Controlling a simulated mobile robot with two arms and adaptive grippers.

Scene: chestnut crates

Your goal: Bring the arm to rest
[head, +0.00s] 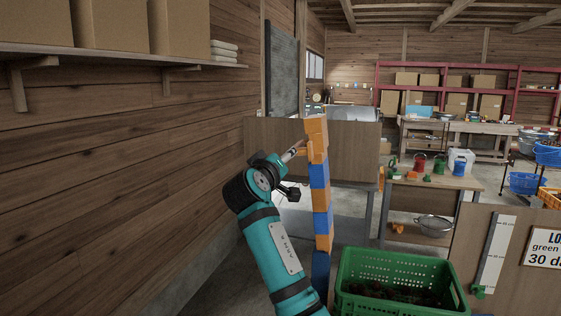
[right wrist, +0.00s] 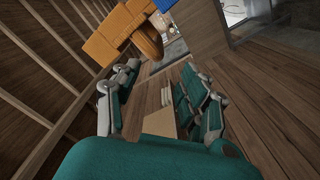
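In the right wrist view my right gripper (right wrist: 160,82) has its two teal-padded fingers spread apart, with nothing between them. In the head view a teal arm of mine (head: 280,262) rises from the bottom edge and bends at a dark joint, close to the left side of an upright orange and blue column (head: 319,172). I cannot make out fingers there. An orange part with a ring-like piece (right wrist: 112,40) shows near the fingers at the top of the wrist view; I cannot tell whether anything touches it. My left gripper is not in view.
A green crate (head: 398,260) with dark contents stands right of the arm. A wooden wall with a shelf (head: 120,56) of cardboard boxes runs along the left. A table (head: 436,181) with small cans is behind the crate, and a sign board (head: 470,245) stands at right.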

